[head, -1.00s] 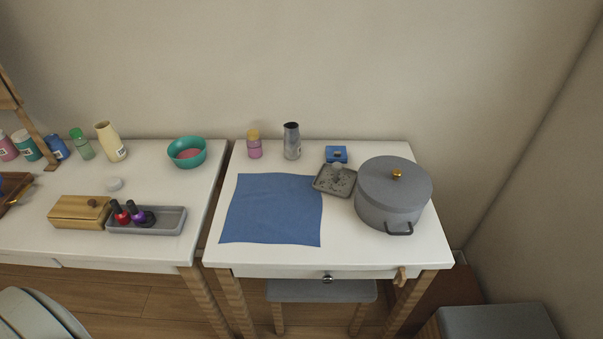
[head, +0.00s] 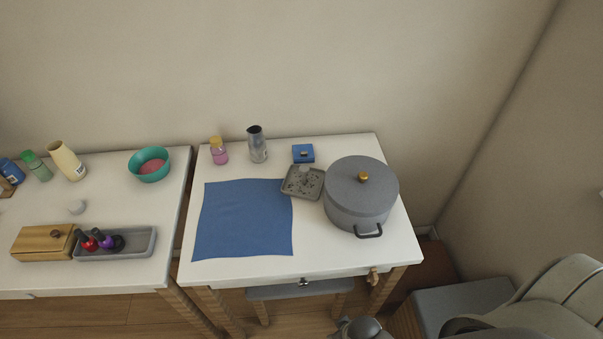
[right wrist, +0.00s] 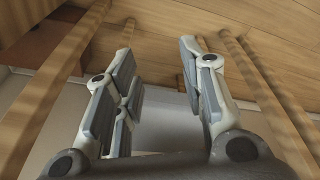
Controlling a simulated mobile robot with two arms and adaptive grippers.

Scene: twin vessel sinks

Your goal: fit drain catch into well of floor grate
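A grey square plate with dark speckles or holes (head: 292,190), which looks like the floor grate, lies on the right white table between the blue cloth and the pot. A small pale grey piece (head: 304,169) is at its back edge; it may be the drain catch, but I cannot tell whether it is seated in a well. My right gripper (right wrist: 158,62) is open and empty in the right wrist view, below table height among wooden legs. Part of my right arm shows at the lower right of the head view. My left gripper is out of view.
A large grey lidded pot (head: 360,205) stands right of the plate. A small blue block (head: 303,154), a metal pitcher (head: 258,146) and a pink bottle (head: 219,152) stand behind. A blue cloth (head: 243,220) lies flat at left. A stool (head: 300,291) is under the table.

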